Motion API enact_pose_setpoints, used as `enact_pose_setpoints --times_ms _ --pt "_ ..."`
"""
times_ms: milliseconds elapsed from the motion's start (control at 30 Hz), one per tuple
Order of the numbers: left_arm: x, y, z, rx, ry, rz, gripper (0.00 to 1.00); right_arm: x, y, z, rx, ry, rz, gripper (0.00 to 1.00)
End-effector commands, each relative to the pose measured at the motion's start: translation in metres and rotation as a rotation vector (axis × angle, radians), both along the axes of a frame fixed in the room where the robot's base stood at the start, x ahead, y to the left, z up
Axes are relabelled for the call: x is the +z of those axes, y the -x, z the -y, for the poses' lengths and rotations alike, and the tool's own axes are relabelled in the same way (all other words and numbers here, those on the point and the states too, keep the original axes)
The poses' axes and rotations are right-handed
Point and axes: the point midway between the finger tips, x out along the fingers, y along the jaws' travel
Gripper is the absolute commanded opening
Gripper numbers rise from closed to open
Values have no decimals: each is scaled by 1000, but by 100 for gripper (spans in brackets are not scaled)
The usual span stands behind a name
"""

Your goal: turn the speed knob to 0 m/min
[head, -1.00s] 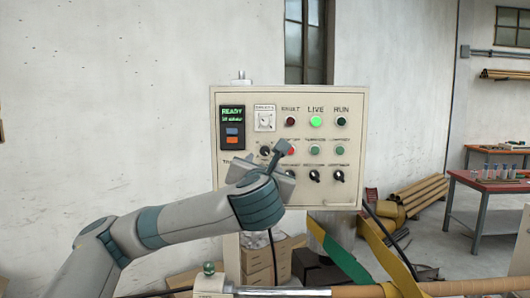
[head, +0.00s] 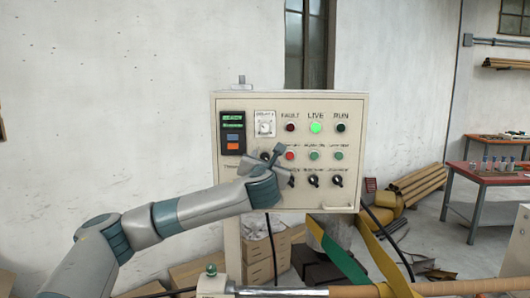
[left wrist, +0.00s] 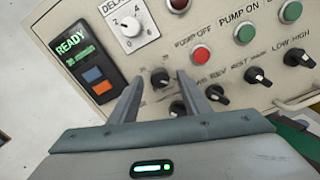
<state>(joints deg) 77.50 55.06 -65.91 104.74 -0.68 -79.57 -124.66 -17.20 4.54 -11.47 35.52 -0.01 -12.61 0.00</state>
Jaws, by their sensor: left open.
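The control panel (head: 352,185) is a cream box in front of me. A small black knob (left wrist: 160,77) with a dial scale sits left of the red pump-off button; its own label and setting are not legible. My left gripper (left wrist: 158,80) is open, with one finger on each side of this knob in the left wrist view. I cannot tell whether the fingers touch it. In the head view my left gripper (head: 265,158) covers the panel's lower left and partly hides the knob. The display (left wrist: 72,45) reads READY with a smaller line below. My right gripper is out of view.
Red (left wrist: 201,54) and green (left wrist: 244,34) buttons are to the knob's right. Several black selector knobs (left wrist: 216,93) line the row below, close to the fingers. A white delay dial (left wrist: 128,28) is above. A yellow-green strap (head: 340,255) hangs below the panel.

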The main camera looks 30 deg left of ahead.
Motion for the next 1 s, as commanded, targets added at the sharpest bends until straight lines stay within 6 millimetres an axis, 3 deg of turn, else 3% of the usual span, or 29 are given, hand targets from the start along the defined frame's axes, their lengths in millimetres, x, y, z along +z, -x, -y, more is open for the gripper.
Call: enact_pose_setpoints --times_ms 200,500,533,700,1000 --pt "0 -12 -8 1 0 0 43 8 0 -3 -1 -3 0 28" --pt "0 -13 -9 1 0 0 43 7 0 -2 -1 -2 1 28" --pt "0 -13 -9 1 0 0 41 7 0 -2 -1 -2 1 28" --pt "0 -13 -8 1 0 0 2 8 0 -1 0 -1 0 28" --pt "-1 -13 -8 1 13 8 2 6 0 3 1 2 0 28"
